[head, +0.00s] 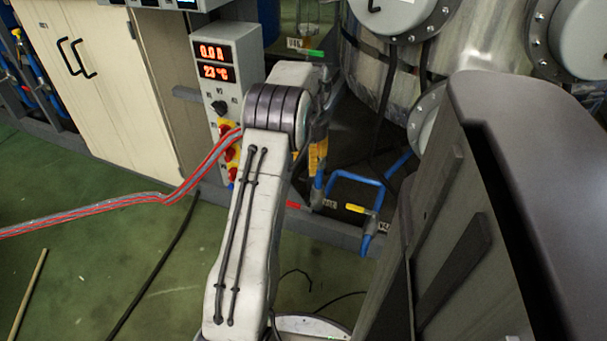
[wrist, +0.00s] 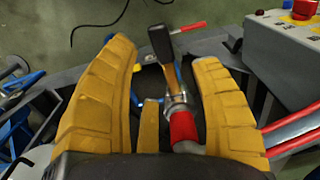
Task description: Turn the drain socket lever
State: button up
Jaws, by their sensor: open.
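In the wrist view a lever with a black grip (wrist: 160,43) and a brass-coloured stem stands between the yellow fingers of my gripper (wrist: 163,52). The fingers are spread apart, with a visible gap to the lever on each side. The stem runs down to a metal fitting with a red collar (wrist: 183,126). No label shows whether this is the drain socket lever. In the head view my arm hides most of the gripper; only a yellow patch (head: 317,156) shows beside it, and the black-gripped lever cannot be made out.
A red-handled lever (wrist: 188,27) lies just beyond the black grip. A control box (head: 213,75) with red displays stands left of my arm, with red-and-grey hoses (head: 130,201) in front. Blue pipes (head: 355,180) and a yellow-handled valve (head: 355,208) are to the right.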

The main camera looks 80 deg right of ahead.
jog(key=shift+f+b, duration=0.7)
jog(key=shift+f, duration=1.7)
jog(key=shift+o, duration=0.3)
grip_shut()
